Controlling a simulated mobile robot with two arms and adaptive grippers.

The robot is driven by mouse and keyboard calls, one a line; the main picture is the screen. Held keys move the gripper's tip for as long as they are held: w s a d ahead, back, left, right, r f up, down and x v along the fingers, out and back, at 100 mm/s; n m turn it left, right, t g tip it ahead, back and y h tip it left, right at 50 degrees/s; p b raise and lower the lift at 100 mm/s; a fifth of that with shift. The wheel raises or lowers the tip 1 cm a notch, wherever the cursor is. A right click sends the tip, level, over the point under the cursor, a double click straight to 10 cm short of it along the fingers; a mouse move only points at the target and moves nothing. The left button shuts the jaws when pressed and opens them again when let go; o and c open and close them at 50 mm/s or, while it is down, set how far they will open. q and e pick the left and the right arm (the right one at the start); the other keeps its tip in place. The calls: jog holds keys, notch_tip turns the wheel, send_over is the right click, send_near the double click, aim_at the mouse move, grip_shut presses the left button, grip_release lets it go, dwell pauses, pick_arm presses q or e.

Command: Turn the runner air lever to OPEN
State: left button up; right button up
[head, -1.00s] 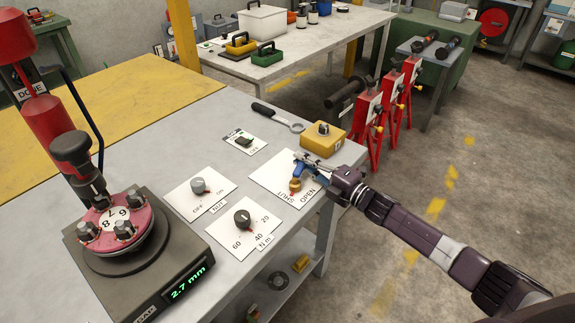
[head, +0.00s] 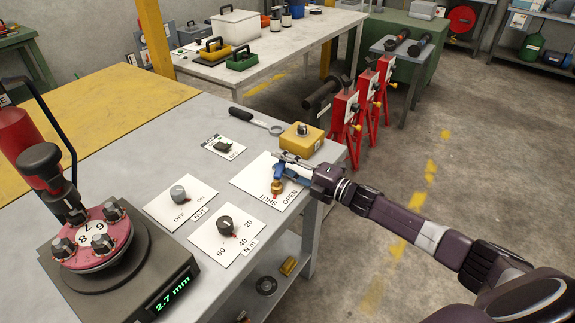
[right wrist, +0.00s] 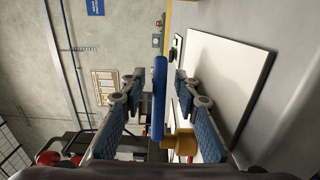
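The runner air lever is a blue handle (head: 278,171) on a brass body (head: 277,187). It stands on a white plate (head: 247,181) marked SHUT and OPEN at the bench's right edge. The brass body is beside the SHUT word; I cannot tell the exact setting. My right gripper (head: 288,166) is at the handle, reaching in from the right. In the right wrist view, the blue handle (right wrist: 160,105) runs between the open fingers of the right gripper (right wrist: 158,83), with gaps on both sides. The brass body (right wrist: 181,145) sits close to one finger. My left gripper is out of view.
Two knob plates, OFF/ON (head: 180,194) and N m (head: 225,222), lie left of the lever. A yellow box (head: 301,143) and a wrench (head: 255,121) lie behind it. Red stands (head: 345,118) are beyond the bench.

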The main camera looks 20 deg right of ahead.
jog(key=v, duration=1.2)
jog(key=shift+a+f, duration=0.1)
